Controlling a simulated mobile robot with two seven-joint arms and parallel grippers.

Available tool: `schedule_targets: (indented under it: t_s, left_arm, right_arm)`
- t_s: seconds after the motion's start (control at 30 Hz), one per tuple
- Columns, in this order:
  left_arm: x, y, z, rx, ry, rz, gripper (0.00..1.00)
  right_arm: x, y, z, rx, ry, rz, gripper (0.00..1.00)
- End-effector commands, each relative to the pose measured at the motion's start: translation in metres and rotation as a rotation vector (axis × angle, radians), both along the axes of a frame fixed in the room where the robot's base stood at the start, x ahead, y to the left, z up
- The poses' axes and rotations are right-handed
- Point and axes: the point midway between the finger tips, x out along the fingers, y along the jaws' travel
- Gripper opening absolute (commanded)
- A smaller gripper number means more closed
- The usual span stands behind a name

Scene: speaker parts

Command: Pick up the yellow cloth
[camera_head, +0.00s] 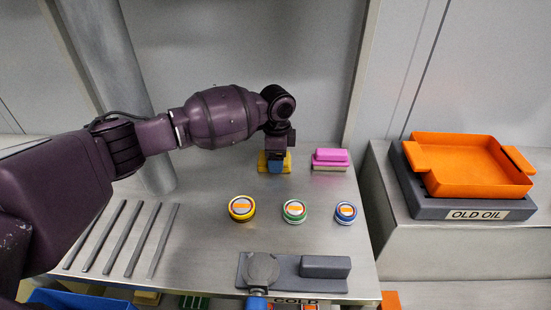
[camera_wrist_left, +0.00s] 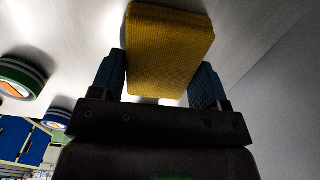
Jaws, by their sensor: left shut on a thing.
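The yellow cloth (camera_wrist_left: 170,48) is a thick, textured block between the two blue fingers of my left gripper (camera_wrist_left: 158,86) in the left wrist view. The gripper is shut on it. In the head view my left gripper (camera_head: 275,166) points down at the back of the metal table, and the yellow cloth (camera_head: 287,161) shows at both sides of the fingers. The gripper hides its middle. I cannot tell whether the cloth touches the table. My right gripper is not in view.
A pink block (camera_head: 330,157) stands close right of the cloth. Yellow (camera_head: 241,208), green (camera_head: 294,211) and blue (camera_head: 346,212) ringed tins stand in front. Metal bars (camera_head: 125,240) lie at left. An orange tray (camera_head: 470,165) sits on an "OLD OIL" base at right.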

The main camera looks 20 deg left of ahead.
Motion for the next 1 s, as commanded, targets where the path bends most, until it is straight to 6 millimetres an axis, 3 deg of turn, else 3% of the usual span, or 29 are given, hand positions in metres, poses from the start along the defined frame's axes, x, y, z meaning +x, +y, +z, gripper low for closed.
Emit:
schedule_targets:
  t_s: [0.27,0.7,1.0]
  left_arm:
    - [0.001,-0.001,0.038,-0.001,-0.011,-0.001,0.45]
    - [0.000,-0.001,0.152,0.000,-0.009,0.000,0.45]
    - [0.000,0.000,0.191,-0.001,-0.003,0.000,0.45]
  right_arm:
    - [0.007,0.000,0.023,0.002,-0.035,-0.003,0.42]
    - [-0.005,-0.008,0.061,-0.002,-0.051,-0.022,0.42]
    - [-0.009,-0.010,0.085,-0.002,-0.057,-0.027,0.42]
